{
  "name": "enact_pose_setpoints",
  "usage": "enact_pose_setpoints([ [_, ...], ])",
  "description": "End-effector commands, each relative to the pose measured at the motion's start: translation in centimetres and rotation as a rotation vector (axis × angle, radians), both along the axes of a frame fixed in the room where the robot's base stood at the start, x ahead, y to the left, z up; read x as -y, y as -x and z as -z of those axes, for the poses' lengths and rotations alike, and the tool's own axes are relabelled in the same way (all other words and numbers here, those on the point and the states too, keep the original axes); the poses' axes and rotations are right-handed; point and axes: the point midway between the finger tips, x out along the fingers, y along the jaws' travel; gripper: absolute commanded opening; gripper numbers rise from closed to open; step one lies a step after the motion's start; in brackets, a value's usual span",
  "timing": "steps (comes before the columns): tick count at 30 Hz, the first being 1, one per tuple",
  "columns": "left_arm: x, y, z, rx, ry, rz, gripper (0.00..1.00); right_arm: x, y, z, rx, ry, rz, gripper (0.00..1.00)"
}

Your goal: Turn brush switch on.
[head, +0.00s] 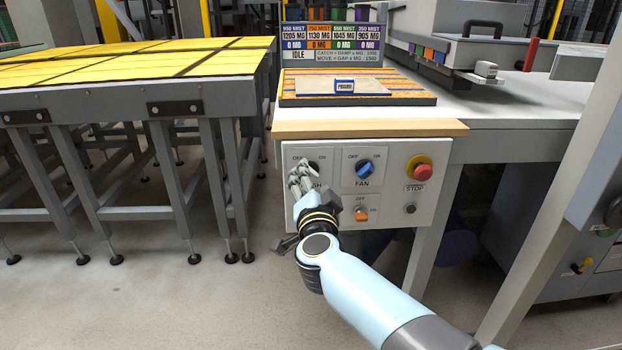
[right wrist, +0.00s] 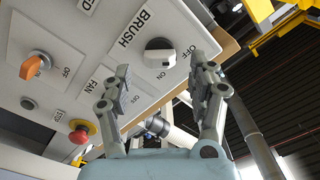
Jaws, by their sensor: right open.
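The brush switch (right wrist: 160,52) is a dark round knob with a white handle on a pale control panel (head: 390,172). In the right wrist view BRUSH, OFF and ON are printed around it; I cannot tell for certain which mark it points to. My right gripper (head: 301,170) is in front of the panel's upper left, covering most of this switch in the head view. In the right wrist view the gripper (right wrist: 162,68) is open and empty, one finger on either side of the switch in the picture. I see no clear contact. My left gripper is not in view.
Right of the gripper are the blue fan switch (head: 364,170), the orange switch (head: 361,214) and the red stop button (head: 423,172). A wooden ledge (head: 370,129) overhangs the panel. A display (head: 330,44) reads IDLE. A grey-framed table (head: 214,99) stands left.

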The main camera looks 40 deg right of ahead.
Motion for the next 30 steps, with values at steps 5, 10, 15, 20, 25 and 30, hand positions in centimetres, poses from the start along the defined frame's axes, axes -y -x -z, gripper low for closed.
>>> enact_pose_setpoints([
  [5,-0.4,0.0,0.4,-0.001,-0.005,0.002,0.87,1.1,-1.8,0.1,0.001,0.000,-0.001,0.60],
  [10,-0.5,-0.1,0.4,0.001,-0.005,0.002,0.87,1.3,-2.2,0.1,-0.001,0.000,-0.001,0.60],
  [15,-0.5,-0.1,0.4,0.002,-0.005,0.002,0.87,1.3,-2.2,0.0,-0.001,0.000,-0.001,0.60],
  [20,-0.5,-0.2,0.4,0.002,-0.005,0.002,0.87,1.3,-2.1,0.0,-0.001,0.000,-0.001,0.40],
  [25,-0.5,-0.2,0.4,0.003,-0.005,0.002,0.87,1.3,-2.1,0.0,-0.001,0.000,-0.001,0.18],
  [30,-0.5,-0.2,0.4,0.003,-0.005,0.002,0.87,1.3,-2.1,0.0,-0.001,0.000,-0.001,0.04],
])
